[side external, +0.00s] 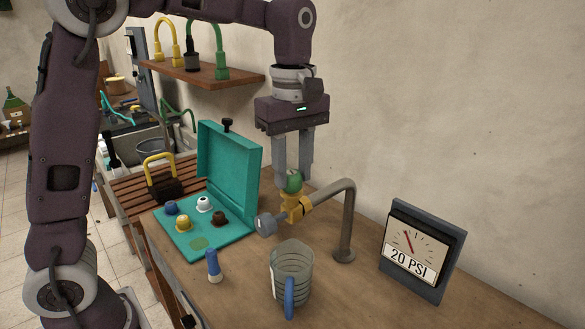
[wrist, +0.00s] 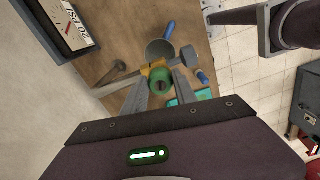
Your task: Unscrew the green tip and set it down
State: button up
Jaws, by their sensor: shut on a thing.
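The green tip (side external: 292,182) sits on top of the yellow fitting (side external: 296,207) at the end of the bent grey pipe (side external: 347,215). It looks in contact with the fitting; I cannot tell whether the thread is engaged. My gripper (side external: 291,176) points down from above, shut on the green tip. In the wrist view the green tip (wrist: 162,80) shows between the two fingers, with part of the yellow fitting (wrist: 155,69) behind it. The open teal case (side external: 230,236) lies to the left, with a bare green spot (side external: 199,243) in its front.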

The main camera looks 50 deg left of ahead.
jog(key=shift+w+n, duration=0.1)
jog(key=shift+n, duration=1.7)
jog(key=shift+n, duration=0.9)
jog(key=shift+w+n, duration=0.1)
jog(key=shift+n, duration=2.4)
jog(key=o, duration=0.8)
jog(key=shift+c, duration=0.2)
